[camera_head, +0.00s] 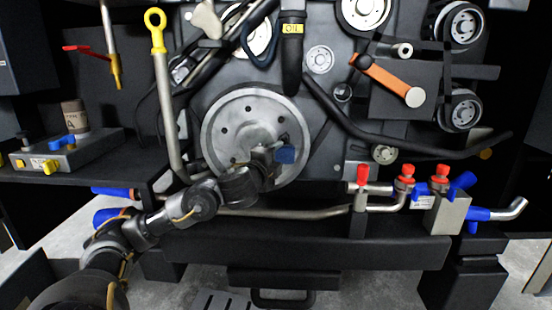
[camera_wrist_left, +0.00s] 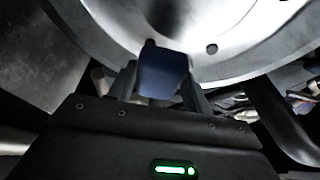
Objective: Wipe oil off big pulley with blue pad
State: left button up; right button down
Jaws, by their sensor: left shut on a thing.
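The big pulley (camera_head: 243,130) is a large grey metal disc with a raised hub and several small holes, low in the middle of the engine front. It fills the top of the left wrist view (camera_wrist_left: 245,45). My left gripper (camera_head: 272,153) is in front of its lower right part, shut on the blue pad (camera_head: 286,155). In the left wrist view the pad (camera_wrist_left: 163,76) sits between the fingers, its top edge overlapping the disc; I cannot tell whether it touches. A dark area on the hub could be oil or shadow. My right gripper is not in view.
Black hoses (camera_head: 380,138) run right of the pulley. A yellow-ringed dipstick tube (camera_head: 166,95) stands left. Below are a metal pipe (camera_head: 290,212) and red-capped valves (camera_head: 405,177). An orange lever (camera_head: 385,78) is upper right. A shelf at left holds a box with knobs (camera_head: 60,157).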

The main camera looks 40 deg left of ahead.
aim_at(286, 156)
pick_arm(q)
jog(key=shift+w+a, duration=0.65)
jog(key=shift+w, duration=0.15)
dwell(0.5)
jog(key=shift+d, duration=0.1)
jog(key=shift+w+d+b, duration=0.65)
jog(key=shift+w+d, duration=0.25)
jog(key=shift+d, duration=0.3)
jog(key=shift+w+d, duration=0.25)
jog(key=shift+d, duration=0.15)
jog(key=shift+w+a, duration=0.1)
jog(key=shift+a+r, duration=0.1)
jog(key=shift+s+a, duration=0.2)
jog(key=shift+s+a+p, duration=0.75)
jog(key=shift+s+a, duration=0.35)
jog(key=shift+a, duration=0.15)
